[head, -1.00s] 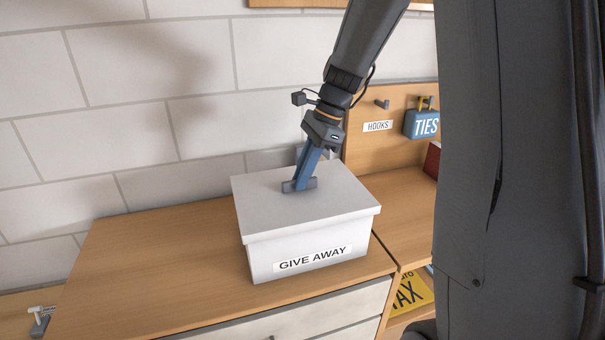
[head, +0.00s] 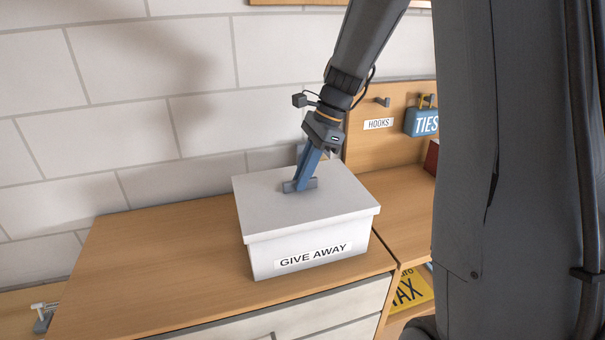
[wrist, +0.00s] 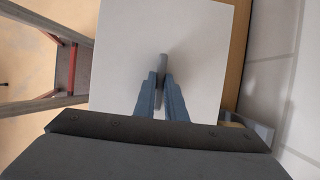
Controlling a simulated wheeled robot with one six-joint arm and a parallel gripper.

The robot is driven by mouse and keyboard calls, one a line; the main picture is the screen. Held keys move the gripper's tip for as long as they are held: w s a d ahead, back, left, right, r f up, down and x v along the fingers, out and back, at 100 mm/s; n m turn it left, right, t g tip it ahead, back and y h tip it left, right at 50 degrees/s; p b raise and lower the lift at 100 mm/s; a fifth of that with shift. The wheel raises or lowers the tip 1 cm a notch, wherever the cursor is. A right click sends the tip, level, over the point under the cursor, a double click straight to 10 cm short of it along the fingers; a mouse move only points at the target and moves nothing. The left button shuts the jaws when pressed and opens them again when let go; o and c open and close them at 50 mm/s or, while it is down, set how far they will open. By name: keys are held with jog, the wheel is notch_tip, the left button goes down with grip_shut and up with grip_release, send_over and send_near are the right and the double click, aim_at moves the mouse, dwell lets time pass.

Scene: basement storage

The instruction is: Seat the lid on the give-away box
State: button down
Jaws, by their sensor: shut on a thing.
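The white give-away box (head: 275,262) stands on the wooden dresser top, with its "GIVE AWAY" label facing front. The white lid (head: 262,208) lies over the box top, its rim overlapping the upper edge of the box and looking level. My gripper (head: 303,184) points down at the middle of the lid and is shut on the lid's grey handle. In the wrist view, the blue fingers of my gripper (wrist: 162,82) close on both sides of the handle (wrist: 163,66), and the lid (wrist: 120,60) fills the middle. The far and right sides of the rim are hidden.
The wooden dresser top (head: 150,260) is clear to the left of the box. A pegboard with a "HOOKS" label and a blue "TIES" case (head: 422,121) is at right. A yellow book (head: 412,292) lies on a lower shelf. A ladder (wrist: 62,60) shows in the wrist view.

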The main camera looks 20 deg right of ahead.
jog(key=shift+f, duration=0.3)
dwell(0.7)
jog(key=c, duration=1.7)
grip_release()
jog(key=shift+c, duration=0.2)
jog(key=shift+p, duration=0.3)
jog(key=shift+r+p, duration=3.3)
jog(key=shift+r, duration=0.2)
